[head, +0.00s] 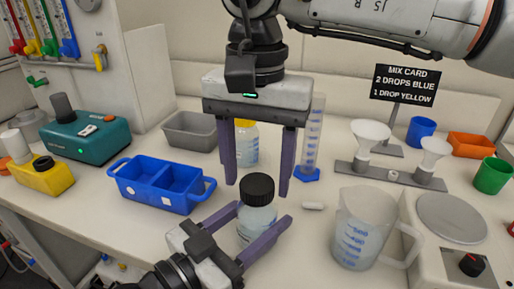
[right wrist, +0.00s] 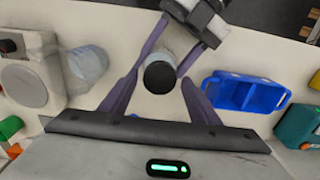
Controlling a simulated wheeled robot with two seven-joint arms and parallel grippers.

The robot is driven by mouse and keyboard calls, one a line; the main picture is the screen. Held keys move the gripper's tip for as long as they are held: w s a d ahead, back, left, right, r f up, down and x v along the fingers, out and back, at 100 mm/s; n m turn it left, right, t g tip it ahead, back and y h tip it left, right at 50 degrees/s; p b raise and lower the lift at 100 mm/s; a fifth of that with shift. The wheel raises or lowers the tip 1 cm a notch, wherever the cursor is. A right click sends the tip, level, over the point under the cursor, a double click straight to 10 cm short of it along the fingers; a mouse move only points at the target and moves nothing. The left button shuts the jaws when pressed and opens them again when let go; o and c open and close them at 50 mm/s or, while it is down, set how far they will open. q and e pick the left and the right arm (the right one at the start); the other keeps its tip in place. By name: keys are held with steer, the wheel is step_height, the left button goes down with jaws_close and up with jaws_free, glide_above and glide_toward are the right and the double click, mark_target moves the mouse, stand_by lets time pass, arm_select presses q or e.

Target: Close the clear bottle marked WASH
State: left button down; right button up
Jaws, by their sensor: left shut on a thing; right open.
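A clear bottle (head: 257,222) stands upright on the bench with a black cap (head: 258,188) on its mouth; how tightly it sits I cannot tell. No WASH marking is readable. My left gripper (head: 262,218) is shut on the bottle body from the front left. My right gripper (head: 257,186) points down from above, open, its purple fingers on either side of the cap and apart from it. In the right wrist view the black cap (right wrist: 160,77) lies between the open fingers, with the bottle (right wrist: 174,46) partly hidden beneath it.
A yellow-capped bottle (head: 245,147) and a graduated cylinder (head: 313,140) stand close behind. A measuring jug (head: 358,230) is at right, a blue two-part tray (head: 160,187) at left. Funnels (head: 369,135) stand behind right.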

steer(key=shift+f, duration=0.6)
